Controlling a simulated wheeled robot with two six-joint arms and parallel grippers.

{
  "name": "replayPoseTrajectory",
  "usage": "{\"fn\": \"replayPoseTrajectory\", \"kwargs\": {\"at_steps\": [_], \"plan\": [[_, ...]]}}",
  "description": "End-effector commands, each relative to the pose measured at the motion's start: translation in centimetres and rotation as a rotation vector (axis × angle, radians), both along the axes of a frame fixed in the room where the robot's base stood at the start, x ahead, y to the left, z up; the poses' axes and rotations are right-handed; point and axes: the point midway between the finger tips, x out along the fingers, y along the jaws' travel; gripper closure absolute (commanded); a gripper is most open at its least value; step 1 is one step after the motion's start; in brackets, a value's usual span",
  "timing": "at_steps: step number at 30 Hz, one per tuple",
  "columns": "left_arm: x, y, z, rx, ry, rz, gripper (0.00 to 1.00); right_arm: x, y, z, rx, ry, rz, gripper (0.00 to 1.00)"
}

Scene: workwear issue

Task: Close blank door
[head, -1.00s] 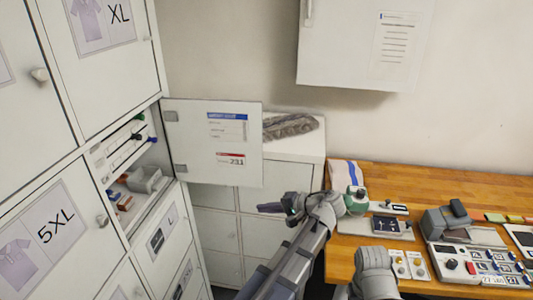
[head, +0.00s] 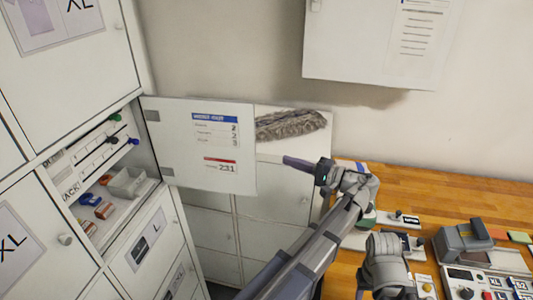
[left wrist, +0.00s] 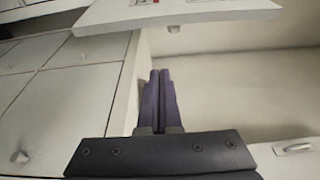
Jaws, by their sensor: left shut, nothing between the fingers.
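The blank door (head: 178,135) stands swung open from the left locker wall, its inner face with printed labels turned toward me. Its hinges are at its left edge, beside the open compartment (head: 120,165). My left gripper (head: 286,160) is shut and empty, just right of the door's free edge, with a small gap or light contact that I cannot tell apart. In the left wrist view the shut fingers (left wrist: 160,88) point toward the door panel (left wrist: 165,14), which crosses the top of the picture. My right gripper is not clearly visible; a grey arm part shows low in the head view.
The compartment holds a grey bin (head: 130,183) and small coloured items. A fuzzy grey object (head: 290,124) lies on a low white cabinet behind the door. A wooden table (head: 450,200) with devices stands at right. A white wall cabinet (head: 350,45) hangs above.

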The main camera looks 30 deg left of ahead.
Motion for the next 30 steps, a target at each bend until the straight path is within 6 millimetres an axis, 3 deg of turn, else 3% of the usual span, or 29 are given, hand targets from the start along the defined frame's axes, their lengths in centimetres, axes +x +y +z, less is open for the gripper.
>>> {"fn": "replayPoseTrajectory", "kwargs": {"at_steps": [8,23,30], "plan": [[0.0,0.8,0.0,0.001,0.0,0.0,1.0,0.0,0.0,0.0,0.0,0.0,0.0,0.5],[0.4,10.2,0.0,0.0,0.0,0.002,1.0,0.0,0.0,0.0,0.0,0.0,0.0,0.5],[-2.7,9.2,0.0,0.0,0.0,-0.001,1.0,0.0,0.0,0.0,0.0,0.0,0.0,0.5]]}}
